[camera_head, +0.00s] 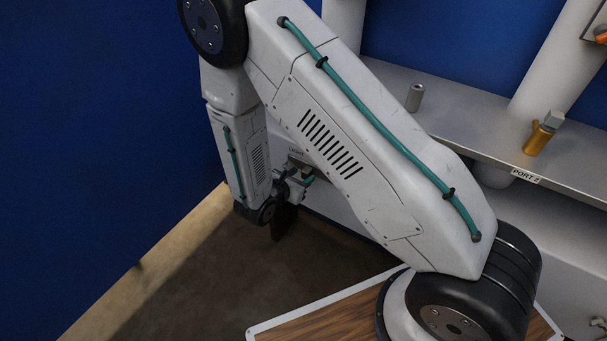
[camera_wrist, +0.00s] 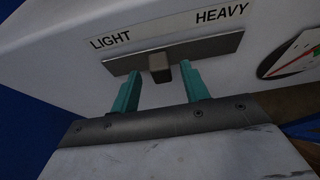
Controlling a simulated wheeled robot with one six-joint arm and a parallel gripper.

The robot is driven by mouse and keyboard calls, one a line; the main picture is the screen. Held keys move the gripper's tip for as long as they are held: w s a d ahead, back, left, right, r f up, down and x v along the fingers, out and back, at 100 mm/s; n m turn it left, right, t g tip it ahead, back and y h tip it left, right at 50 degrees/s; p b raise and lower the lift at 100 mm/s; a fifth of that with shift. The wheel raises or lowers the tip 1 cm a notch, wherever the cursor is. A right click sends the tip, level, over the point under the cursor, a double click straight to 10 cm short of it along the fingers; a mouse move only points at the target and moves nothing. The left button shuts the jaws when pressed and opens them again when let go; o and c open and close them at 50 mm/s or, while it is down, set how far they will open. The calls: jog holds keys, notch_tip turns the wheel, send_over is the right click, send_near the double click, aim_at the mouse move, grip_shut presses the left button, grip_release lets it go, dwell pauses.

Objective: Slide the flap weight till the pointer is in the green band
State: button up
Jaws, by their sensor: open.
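The flap weight's dark square knob (camera_wrist: 159,66) sits near the middle of a grey slide plate (camera_wrist: 205,46), under a strip (camera_wrist: 168,27) reading LIGHT at left and HEAVY at right. My gripper (camera_wrist: 159,74) is open, its teal fingers on either side of the knob with gaps to both; I cannot tell whether the tips reach its depth. The round dial (camera_wrist: 292,58) is cut off at the right edge, with red and green marks partly visible; I cannot read the pointer. In the head view my arm hides most of the slide; only the LIGHT end of the strip (camera_head: 297,153) shows.
A grey shelf (camera_head: 470,122) carries a small grey cylinder (camera_head: 415,97) and a brass fitting (camera_head: 540,136) near a PORT 2 label. A blue wall (camera_head: 90,130) stands at left. Brown floor (camera_head: 200,285) lies open below.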

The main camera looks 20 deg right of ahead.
jog(key=shift+x, duration=1)
grip_shut()
jog(key=shift+s+d, duration=0.45)
jog(key=shift+s, duration=0.15)
grip_release()
jog(key=v, duration=0.8)
